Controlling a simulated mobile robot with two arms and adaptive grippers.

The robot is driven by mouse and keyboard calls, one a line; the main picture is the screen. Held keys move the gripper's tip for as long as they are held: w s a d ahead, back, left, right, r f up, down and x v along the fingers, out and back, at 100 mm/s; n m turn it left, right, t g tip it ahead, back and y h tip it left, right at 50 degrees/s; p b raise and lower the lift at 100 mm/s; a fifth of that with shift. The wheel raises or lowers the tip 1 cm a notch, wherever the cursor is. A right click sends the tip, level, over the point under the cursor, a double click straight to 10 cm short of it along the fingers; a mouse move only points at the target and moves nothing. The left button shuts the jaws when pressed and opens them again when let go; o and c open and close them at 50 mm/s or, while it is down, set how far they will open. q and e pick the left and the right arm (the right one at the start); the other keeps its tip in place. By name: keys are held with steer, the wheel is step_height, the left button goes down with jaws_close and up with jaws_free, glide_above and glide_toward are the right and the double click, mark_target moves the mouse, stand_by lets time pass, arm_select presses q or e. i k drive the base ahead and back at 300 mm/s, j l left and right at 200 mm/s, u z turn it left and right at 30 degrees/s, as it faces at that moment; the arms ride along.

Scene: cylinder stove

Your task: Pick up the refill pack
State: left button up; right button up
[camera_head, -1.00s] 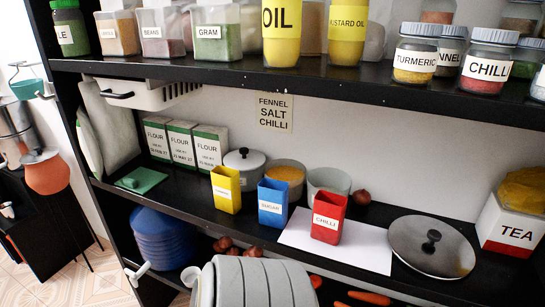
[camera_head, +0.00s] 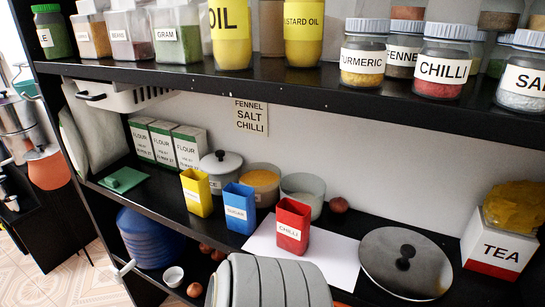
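Three small open-topped packs stand upright in a row on the middle shelf. They are a yellow pack (camera_head: 196,192) with a label too small to read, a blue pack (camera_head: 239,208) marked SUGAR and a red pack (camera_head: 292,226) marked CHILLI. The red pack stands at the left part of a white sheet (camera_head: 336,262). I cannot tell which one the task calls the refill pack. Neither of my grippers shows in the head view.
The upper shelf carries jars, including a CHILLI jar (camera_head: 441,68), above the packs. A round lid (camera_head: 405,263) and a TEA box (camera_head: 497,237) are to the right. A pot (camera_head: 221,172) and two bowls stand behind. A large grey ribbed object (camera_head: 270,282) fills the bottom foreground.

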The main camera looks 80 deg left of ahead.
mark_target(240, 199)
steer(key=u, duration=2.9)
steer(key=z, duration=2.75)
steer(key=u, duration=2.25)
